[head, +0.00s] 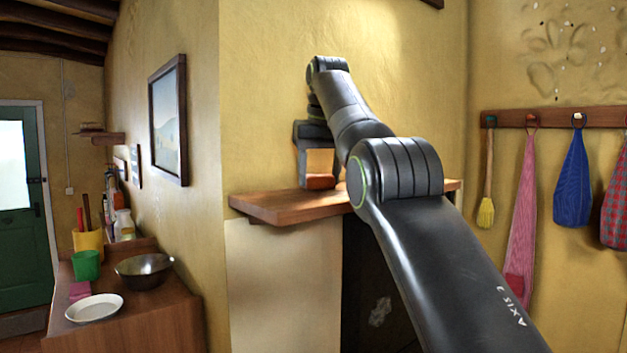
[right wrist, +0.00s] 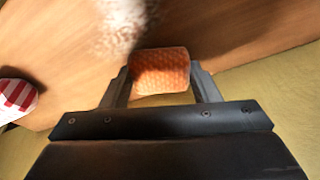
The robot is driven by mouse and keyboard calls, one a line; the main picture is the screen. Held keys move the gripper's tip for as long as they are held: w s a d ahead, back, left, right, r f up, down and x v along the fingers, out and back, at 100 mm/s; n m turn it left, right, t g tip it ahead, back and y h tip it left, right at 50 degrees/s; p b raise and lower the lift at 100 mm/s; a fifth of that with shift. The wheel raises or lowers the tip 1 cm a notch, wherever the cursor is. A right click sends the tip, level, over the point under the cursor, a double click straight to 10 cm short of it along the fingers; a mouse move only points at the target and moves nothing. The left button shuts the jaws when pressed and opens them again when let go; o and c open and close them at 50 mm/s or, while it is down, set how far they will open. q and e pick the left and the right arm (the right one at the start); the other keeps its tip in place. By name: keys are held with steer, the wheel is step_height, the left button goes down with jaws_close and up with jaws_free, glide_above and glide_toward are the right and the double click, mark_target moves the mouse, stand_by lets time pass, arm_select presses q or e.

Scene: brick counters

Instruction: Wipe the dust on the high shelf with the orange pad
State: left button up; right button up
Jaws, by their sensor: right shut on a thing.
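The high shelf (head: 285,206) is a wooden board on the yellow wall in the head view; its top fills much of the right wrist view (right wrist: 235,35). My right gripper (head: 319,180) is over the shelf and shut on the orange pad (head: 321,182). In the right wrist view the orange pad (right wrist: 160,72) sits between the two fingers, at the shelf top. A whitish fuzzy patch of dust (right wrist: 122,25) lies on the wood just beyond the pad, up and left of it. My right arm hides the shelf's right part in the head view. My left gripper is not in view.
A red-and-white striped thing (right wrist: 17,97) lies on the shelf at the left of the right wrist view. A counter at left holds a metal bowl (head: 144,270), a white plate (head: 94,307) and a green cup (head: 86,264). Cloths and a brush (head: 486,212) hang at right.

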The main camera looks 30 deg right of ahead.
steer(key=shift+s+d+f+b, duration=0.1)
steer(key=shift+s+f+b, duration=0.05)
steer(key=shift+s+b, duration=0.4)
steer(key=shift+s+f+b, duration=0.15)
steer(key=shift+s+b, duration=0.3)
steer(key=shift+s, duration=0.05)
steer(key=shift+s+r, duration=0.15)
steer(key=shift+s, duration=0.1)
steer(key=shift+d+r+p, duration=0.3)
steer(key=shift+d+p, duration=0.15)
steer(key=shift+d, duration=0.1)
steer(key=shift+w+d, duration=0.15)
steer(key=shift+d, duration=0.35)
steer(key=shift+w+r+p, duration=0.1)
steer(key=shift+w+p, duration=0.4)
steer(key=shift+p, duration=0.6)
steer(key=shift+w+a+p, duration=0.3)
steer(key=shift+w+p, duration=0.35)
steer(key=shift+p, duration=0.05)
steer(key=shift+w+p, duration=0.6)
steer(key=shift+p, duration=0.1)
steer(key=shift+w+f, duration=0.1)
steer(key=shift+f, duration=0.2)
